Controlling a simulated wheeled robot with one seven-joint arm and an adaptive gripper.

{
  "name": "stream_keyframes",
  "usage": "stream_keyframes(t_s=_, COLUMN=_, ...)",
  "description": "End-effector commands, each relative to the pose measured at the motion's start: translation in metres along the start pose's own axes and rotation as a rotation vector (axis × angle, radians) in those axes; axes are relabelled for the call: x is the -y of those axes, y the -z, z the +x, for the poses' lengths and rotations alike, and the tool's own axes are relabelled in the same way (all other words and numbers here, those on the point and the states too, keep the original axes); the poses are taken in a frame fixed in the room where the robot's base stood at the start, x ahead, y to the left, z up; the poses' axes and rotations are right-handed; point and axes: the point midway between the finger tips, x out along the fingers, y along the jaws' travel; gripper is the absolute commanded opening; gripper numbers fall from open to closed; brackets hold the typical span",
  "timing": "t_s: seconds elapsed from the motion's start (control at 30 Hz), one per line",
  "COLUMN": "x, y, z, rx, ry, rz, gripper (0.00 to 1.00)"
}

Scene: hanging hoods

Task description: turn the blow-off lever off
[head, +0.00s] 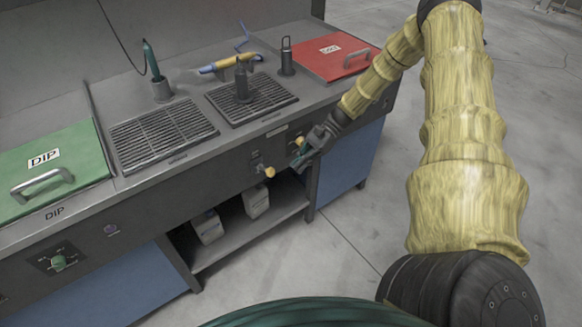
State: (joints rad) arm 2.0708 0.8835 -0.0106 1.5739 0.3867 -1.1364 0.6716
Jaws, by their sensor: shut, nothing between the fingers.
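Two yellow-tipped levers stick out of the bench's dark front panel, below the grates. The left lever (267,171) points out and to the right. The right lever (299,141) is higher in the picture, close to my gripper. Their labels are too small to read, so I cannot tell by text which is the blow-off lever. My gripper (303,163) is shut and empty, in front of the panel, just right of the left lever and below the right one. I cannot tell whether it touches either lever.
A left grate (163,136) and a right grate (252,99) lie in the bench top. A green DIP lid (85,158) is at left, a red lid (325,53) at right. The floor at right is clear.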

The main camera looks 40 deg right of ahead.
Motion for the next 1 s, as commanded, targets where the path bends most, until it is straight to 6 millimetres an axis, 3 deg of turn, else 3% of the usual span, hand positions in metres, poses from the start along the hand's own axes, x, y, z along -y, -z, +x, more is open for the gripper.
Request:
stream_keyframes(t_s=0.1, x=0.001, y=0.000, z=-0.013, rx=-0.001, ry=0.000, rz=-0.001, gripper=0.00)
stream_keyframes(t_s=0.33, x=0.001, y=0.000, z=-0.023, rx=-0.001, ry=-0.001, rz=-0.001, gripper=0.00)
stream_keyframes(t_s=0.87, x=0.001, y=0.000, z=-0.022, rx=-0.001, ry=-0.002, rz=-0.001, gripper=0.00)
stream_keyframes(t_s=1.0, x=-0.001, y=0.003, z=-0.007, rx=-0.035, ry=-0.015, rz=-0.013, gripper=0.00)
